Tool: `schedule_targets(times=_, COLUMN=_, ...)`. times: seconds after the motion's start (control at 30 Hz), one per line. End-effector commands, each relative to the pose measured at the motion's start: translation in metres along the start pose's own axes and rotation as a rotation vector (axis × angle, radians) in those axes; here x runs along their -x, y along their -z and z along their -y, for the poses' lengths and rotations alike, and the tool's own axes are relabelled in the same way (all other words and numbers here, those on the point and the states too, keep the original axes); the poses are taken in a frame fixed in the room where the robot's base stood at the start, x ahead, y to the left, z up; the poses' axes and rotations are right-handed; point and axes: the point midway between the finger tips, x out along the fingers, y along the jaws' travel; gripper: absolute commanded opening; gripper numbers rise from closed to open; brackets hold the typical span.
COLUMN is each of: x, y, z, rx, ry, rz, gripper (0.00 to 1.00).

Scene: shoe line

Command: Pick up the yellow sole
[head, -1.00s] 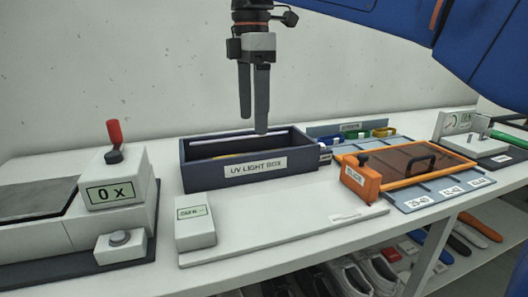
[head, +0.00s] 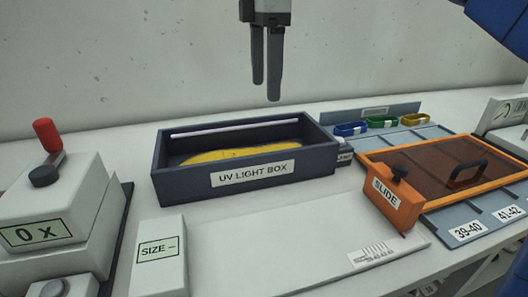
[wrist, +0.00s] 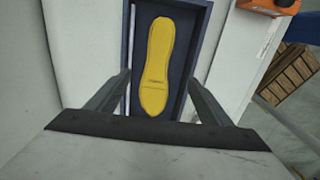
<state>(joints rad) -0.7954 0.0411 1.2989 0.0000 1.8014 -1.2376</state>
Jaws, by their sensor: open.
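The yellow sole (head: 240,153) lies flat inside the dark UV light box (head: 172,188), partly hidden by the box's front wall in the head view. In the wrist view the whole yellow sole (wrist: 157,65) shows, lengthwise between and beyond my fingers. My gripper (head: 266,92) is open and empty, pointing down above the back of the box, well clear of it. In the wrist view my gripper (wrist: 158,82) has its fingers apart, one on either side of the sole's near end.
A light tube (head: 235,128) runs along the box's back inner wall. An orange slide block (head: 388,203) and an orange-framed cover (head: 450,165) with a handle are at right. A machine with a red lever (head: 48,135) and a size display (head: 158,250) are at left.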

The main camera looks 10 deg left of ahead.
Motion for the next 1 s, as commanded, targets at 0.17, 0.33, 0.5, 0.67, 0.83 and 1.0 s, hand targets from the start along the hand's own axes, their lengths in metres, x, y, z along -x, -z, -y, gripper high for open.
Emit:
schedule_targets(times=0.17, x=-0.031, y=0.000, z=0.001, rx=0.000, ry=0.004, rz=0.001, gripper=0.74)
schedule_targets(times=0.33, x=-0.061, y=0.000, z=0.001, rx=0.000, ry=0.003, rz=0.001, gripper=0.74)
schedule_targets(times=0.5, x=-0.090, y=0.000, z=0.000, rx=0.000, ry=0.003, rz=0.001, gripper=0.74)
schedule_targets(times=0.67, x=-0.108, y=0.000, z=0.000, rx=0.000, ry=0.002, rz=0.001, gripper=0.74)
schedule_targets(times=0.83, x=-0.116, y=0.001, z=-0.001, rx=0.000, ry=0.001, rz=0.000, gripper=0.74)
schedule_targets(times=1.0, x=-0.135, y=0.003, z=-0.004, rx=0.000, ry=0.003, rz=0.001, gripper=0.74)
